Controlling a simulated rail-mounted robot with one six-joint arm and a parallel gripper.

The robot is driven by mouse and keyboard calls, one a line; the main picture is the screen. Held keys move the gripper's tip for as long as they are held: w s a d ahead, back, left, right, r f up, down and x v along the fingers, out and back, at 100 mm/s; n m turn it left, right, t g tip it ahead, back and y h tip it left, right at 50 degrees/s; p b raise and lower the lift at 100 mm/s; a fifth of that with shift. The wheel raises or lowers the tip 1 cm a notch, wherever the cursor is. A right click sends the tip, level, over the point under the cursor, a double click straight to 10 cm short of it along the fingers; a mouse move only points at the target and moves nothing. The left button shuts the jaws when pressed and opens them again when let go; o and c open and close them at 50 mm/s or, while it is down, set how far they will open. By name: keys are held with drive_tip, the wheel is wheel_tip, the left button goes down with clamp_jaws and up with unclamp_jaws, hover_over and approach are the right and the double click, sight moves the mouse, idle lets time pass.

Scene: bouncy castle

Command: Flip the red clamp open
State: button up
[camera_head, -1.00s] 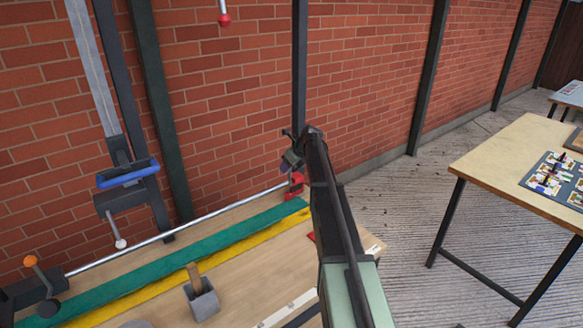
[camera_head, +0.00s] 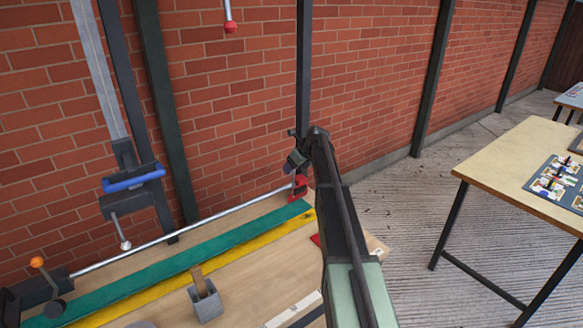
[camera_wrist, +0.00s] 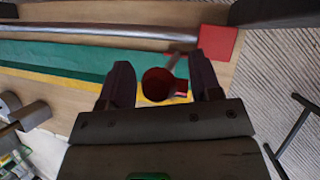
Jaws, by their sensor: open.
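The red clamp (camera_head: 299,190) sits at the far right end of a long silver bar on the workbench, partly hidden by my arm in the head view. In the wrist view its red block (camera_wrist: 217,42) shows beyond the right finger, and a red round part (camera_wrist: 158,84) on a short stem shows between the fingers. My gripper (camera_wrist: 162,76) is open, its two dark fingers on either side of that round part. I cannot tell whether they touch it. In the head view my gripper (camera_head: 296,162) is just above the clamp.
The silver bar (camera_head: 200,221) runs along the wall, with an orange-knobbed end (camera_head: 38,262) at left. Green and yellow strips (camera_head: 190,258) lie beside it. A grey block (camera_head: 205,300) stands on the bench. A brick wall is close behind. Another table (camera_head: 520,165) stands at right.

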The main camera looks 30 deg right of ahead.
drive_tip(key=p+v, duration=0.6)
drive_tip(key=v, duration=0.3)
drive_tip(key=shift+p, duration=0.3)
drive_tip(key=shift+r, duration=0.15)
